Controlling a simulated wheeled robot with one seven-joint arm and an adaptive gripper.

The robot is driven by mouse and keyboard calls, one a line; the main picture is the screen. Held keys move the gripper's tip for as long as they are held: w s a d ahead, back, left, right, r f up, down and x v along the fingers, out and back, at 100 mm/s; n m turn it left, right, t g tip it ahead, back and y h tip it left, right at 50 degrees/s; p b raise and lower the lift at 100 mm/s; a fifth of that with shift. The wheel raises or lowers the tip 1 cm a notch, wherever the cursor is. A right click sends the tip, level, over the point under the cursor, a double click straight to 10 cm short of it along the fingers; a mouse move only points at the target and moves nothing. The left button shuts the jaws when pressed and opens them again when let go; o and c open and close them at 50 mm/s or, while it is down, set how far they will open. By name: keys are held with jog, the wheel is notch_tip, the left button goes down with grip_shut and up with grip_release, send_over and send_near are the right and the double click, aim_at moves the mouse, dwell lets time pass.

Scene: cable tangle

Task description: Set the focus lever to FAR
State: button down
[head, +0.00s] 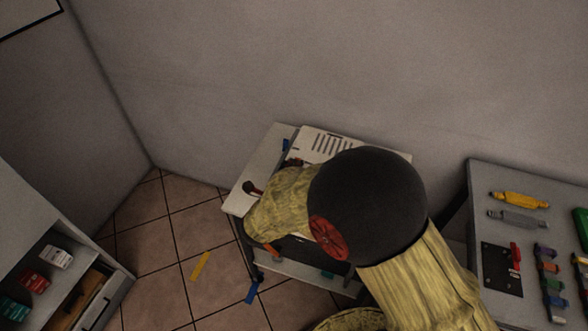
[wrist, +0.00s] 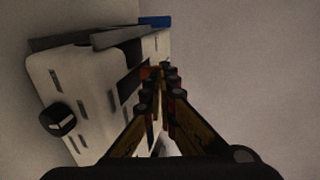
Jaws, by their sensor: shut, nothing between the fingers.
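A white slotted device (head: 328,143) stands on a small grey cart (head: 262,160), and my arm covers much of it in the head view. In the wrist view the device (wrist: 75,75) fills the left side, with dark slots in its top. A dark knob-like part (wrist: 57,120) with a pale mark sits at its near left edge. I cannot tell whether it is the focus lever, and no FAR marking is readable. My gripper (wrist: 157,76) is shut and empty, its tips close to the device's right side. Whether they touch it is unclear. In the head view my arm mostly hides the gripper.
A blue piece (wrist: 155,22) lies beyond the device. A wall rises close behind the cart. A table (head: 480,180) with several coloured items stands at the right, and an open shelf unit (head: 35,225) at the left. Yellow (head: 201,266) and blue (head: 252,293) strips show low near the cart.

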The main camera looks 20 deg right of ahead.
jog(key=shift+w, duration=0.1)
dwell(0.3)
jog(key=shift+w+d+r+p, duration=0.15)
jog(key=shift+r+p, duration=0.15)
jog(key=shift+p, duration=0.7)
jog(key=p, duration=0.1)
jog(key=g+y+p, duration=0.1)
jog(key=p, duration=0.1)
jog(key=shift+w+d+r, duration=0.1)
jog(key=shift+w+d, duration=0.1)
jog(key=shift+w, duration=0.1)
jog(key=p, duration=0.3)
jog(key=shift+w+d+g+y+p, duration=0.25)
jog(key=shift+w+g+y+p, duration=0.05)
jog(key=shift+g+p, duration=0.1)
jog(key=shift+w+d+f+g+y+p, duration=0.2)
jog(key=shift+f+g+y+p, duration=0.15)
jog(key=shift+p, duration=0.55)
jog(key=shift+a, duration=0.1)
jog(key=shift+s+a+f, duration=0.1)
jog(key=shift+s+a, duration=0.35)
jog(key=shift+s, duration=0.2)
jog(key=shift+s+a+r+p, duration=0.2)
jog(key=shift+r+p, duration=0.05)
jog(key=shift+p, duration=0.4)
jog(key=p+v, duration=0.4)
jog(key=v, duration=0.9)
jog(key=shift+s+a+f, duration=0.15)
jog(key=shift+s+f, duration=0.05)
jog(key=shift+f, duration=0.05)
